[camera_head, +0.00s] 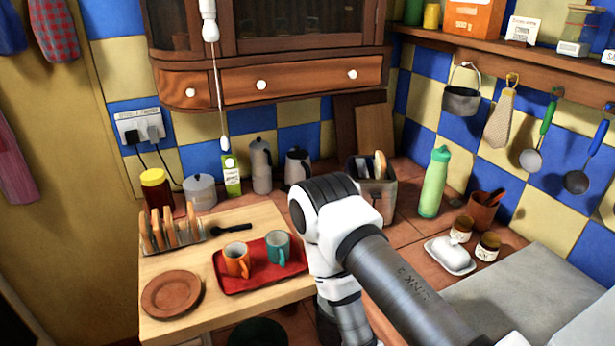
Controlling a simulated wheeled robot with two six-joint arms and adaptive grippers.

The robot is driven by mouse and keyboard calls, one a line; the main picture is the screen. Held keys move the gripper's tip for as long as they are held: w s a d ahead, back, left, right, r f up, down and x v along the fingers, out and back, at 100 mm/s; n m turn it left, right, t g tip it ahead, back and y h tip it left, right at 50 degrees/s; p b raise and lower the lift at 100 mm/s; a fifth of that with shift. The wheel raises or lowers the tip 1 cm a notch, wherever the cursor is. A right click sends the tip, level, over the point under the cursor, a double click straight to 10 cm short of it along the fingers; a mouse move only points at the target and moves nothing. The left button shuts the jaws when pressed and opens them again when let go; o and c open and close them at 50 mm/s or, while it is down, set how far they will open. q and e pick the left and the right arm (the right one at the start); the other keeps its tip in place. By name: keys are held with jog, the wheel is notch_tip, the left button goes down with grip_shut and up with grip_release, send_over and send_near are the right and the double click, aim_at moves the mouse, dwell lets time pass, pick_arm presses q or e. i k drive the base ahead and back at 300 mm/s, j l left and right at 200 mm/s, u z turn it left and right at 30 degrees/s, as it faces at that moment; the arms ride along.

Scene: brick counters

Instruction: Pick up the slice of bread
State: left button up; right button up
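Several slices of bread (169,226) stand upright in a rack (160,247) on the left part of the wooden board. I cannot tell which one is meant. A brown round plate (172,293) lies empty in front of the rack. My arm from the lower right rises to a white joint at the middle of the view and then bends down out of the bottom edge. Its gripper does not show. No left arm or left gripper shows either.
A red tray (224,282) with an orange mug (236,260) and a teal mug (278,249) lies on the wooden board (207,328). A black utensil (231,229) lies behind it. A jar (157,191), pots and a green bottle (433,182) stand at the back.

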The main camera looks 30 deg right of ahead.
aim_at(190, 205)
jog(key=j+z, duration=0.25)
jog(key=j, duration=0.15)
jog(key=k+j+z, duration=0.2)
jog(key=j, duration=0.2)
jog(key=j+z, duration=0.25)
jog(key=j, duration=0.15)
